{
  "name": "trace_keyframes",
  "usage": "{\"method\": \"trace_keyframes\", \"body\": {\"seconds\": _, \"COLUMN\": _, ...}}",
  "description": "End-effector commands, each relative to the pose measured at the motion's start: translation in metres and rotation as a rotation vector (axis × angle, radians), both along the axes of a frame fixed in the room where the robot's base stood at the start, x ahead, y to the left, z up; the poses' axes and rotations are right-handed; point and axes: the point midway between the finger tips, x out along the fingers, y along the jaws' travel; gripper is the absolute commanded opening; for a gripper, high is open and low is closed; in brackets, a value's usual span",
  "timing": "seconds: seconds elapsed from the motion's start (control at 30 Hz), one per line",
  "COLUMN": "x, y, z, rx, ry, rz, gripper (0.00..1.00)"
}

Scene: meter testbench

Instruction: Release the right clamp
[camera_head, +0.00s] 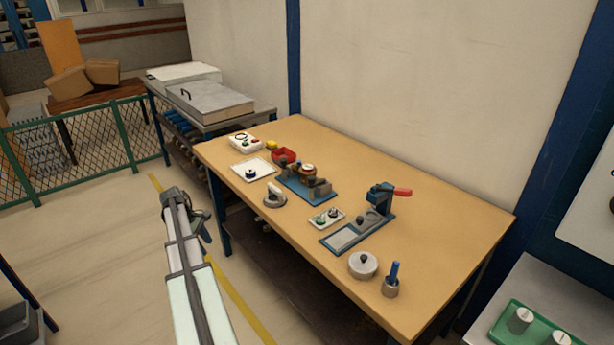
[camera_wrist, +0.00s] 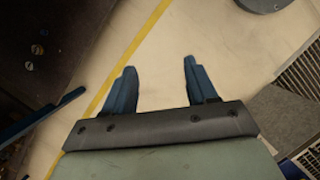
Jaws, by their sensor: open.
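A blue clamp-like device (camera_head: 378,202) with a red handle (camera_head: 402,191) stands towards the right of the wooden table. Its handle sticks out to the right, and its blue base plate (camera_head: 327,243) carries a pale pad. To its left, a blue fixture plate (camera_head: 318,194) bears dark blocks and a round part; whether these blocks are clamps is too small to tell. My gripper (camera_wrist: 159,78) is open and empty in the wrist view, over the floor. In the head view my arm is in front of the table's left end, apart from both fixtures.
The table's right part is clear.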

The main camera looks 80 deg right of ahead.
Motion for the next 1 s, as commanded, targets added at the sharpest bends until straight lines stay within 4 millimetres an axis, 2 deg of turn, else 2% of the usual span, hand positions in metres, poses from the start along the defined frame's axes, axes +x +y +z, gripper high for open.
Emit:
{"method": "trace_keyframes", "body": {"seconds": 0.03, "x": -0.016, "y": -0.028, "z": 0.021, "rx": -0.009, "ry": -0.002, "rz": -0.01, "gripper": 0.57}}
{"method": "trace_keyframes", "body": {"seconds": 0.2, "x": -0.075, "y": -0.093, "z": 0.089, "rx": -0.021, "ry": 0.003, "rz": -0.02, "gripper": 0.57}}
{"method": "trace_keyframes", "body": {"seconds": 0.27, "x": -0.099, "y": -0.113, "z": 0.114, "rx": -0.027, "ry": 0.006, "rz": -0.025, "gripper": 0.57}}
{"method": "trace_keyframes", "body": {"seconds": 0.4, "x": -0.161, "y": -0.155, "z": 0.174, "rx": -0.035, "ry": 0.016, "rz": -0.038, "gripper": 0.57}}
{"method": "trace_keyframes", "body": {"seconds": 0.5, "x": -0.206, "y": -0.176, "z": 0.216, "rx": -0.041, "ry": 0.024, "rz": -0.048, "gripper": 0.57}}
{"method": "trace_keyframes", "body": {"seconds": 0.6, "x": -0.245, "y": -0.191, "z": 0.252, "rx": -0.042, "ry": 0.032, "rz": -0.056, "gripper": 0.57}}
{"method": "trace_keyframes", "body": {"seconds": 0.7, "x": -0.276, "y": -0.199, "z": 0.279, "rx": -0.043, "ry": 0.038, "rz": -0.064, "gripper": 0.57}}
{"method": "trace_keyframes", "body": {"seconds": 0.8, "x": -0.295, "y": -0.202, "z": 0.296, "rx": -0.043, "ry": 0.043, "rz": -0.067, "gripper": 0.57}}
{"method": "trace_keyframes", "body": {"seconds": 0.9, "x": -0.304, "y": -0.203, "z": 0.303, "rx": -0.042, "ry": 0.045, "rz": -0.067, "gripper": 0.57}}
{"method": "trace_keyframes", "body": {"seconds": 1.0, "x": -0.308, "y": -0.203, "z": 0.3, "rx": -0.041, "ry": 0.046, "rz": -0.067, "gripper": 0.57}}
